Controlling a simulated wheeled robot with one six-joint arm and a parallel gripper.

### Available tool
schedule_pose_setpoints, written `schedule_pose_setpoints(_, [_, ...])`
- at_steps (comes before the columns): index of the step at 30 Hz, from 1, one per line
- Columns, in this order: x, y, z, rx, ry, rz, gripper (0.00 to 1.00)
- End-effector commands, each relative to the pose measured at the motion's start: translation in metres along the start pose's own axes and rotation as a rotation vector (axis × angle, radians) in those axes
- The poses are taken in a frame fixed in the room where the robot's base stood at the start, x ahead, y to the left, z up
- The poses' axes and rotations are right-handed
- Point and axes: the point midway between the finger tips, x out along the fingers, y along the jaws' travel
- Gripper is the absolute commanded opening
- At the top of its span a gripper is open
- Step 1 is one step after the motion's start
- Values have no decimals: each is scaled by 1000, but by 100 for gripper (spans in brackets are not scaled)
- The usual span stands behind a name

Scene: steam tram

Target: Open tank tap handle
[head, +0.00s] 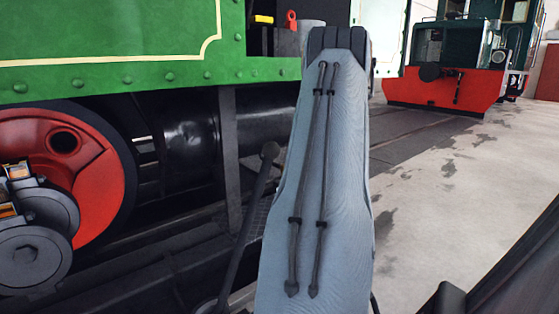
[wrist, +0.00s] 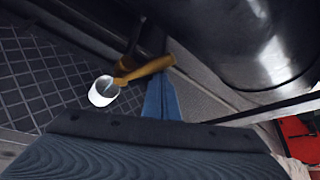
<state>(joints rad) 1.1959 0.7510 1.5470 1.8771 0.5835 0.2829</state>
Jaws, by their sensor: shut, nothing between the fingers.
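A brass-coloured tap (wrist: 147,68) shows in the wrist view, with a bar-like arm slanting up to the right. A white, cup-like end (wrist: 103,92) with a hollow opening sits at its lower left. I cannot tell for certain which brass part is the handle. My gripper (wrist: 161,94) is shut and empty; its narrow blue fingers reach up from the wide palm at the bottom. The brass bar crosses in front of the fingers in the picture; I cannot tell whether they touch. In the head view my arm hides the gripper, and the tap is not visible there.
A dark tread plate (wrist: 45,80) lies left of the tap and a shiny black cylinder (wrist: 255,40) is at right. In the head view, a green tram side (head: 150,45) and red wheel (head: 95,190) are at left. Open floor (head: 450,200) is at right.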

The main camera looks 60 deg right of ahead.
Motion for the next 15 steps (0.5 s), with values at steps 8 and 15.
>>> schedule_pose_setpoints(8, [-11,-4,-2,9,10,-15,0])
schedule_pose_setpoints(15, [-14,2,3,8,10,-13,0])
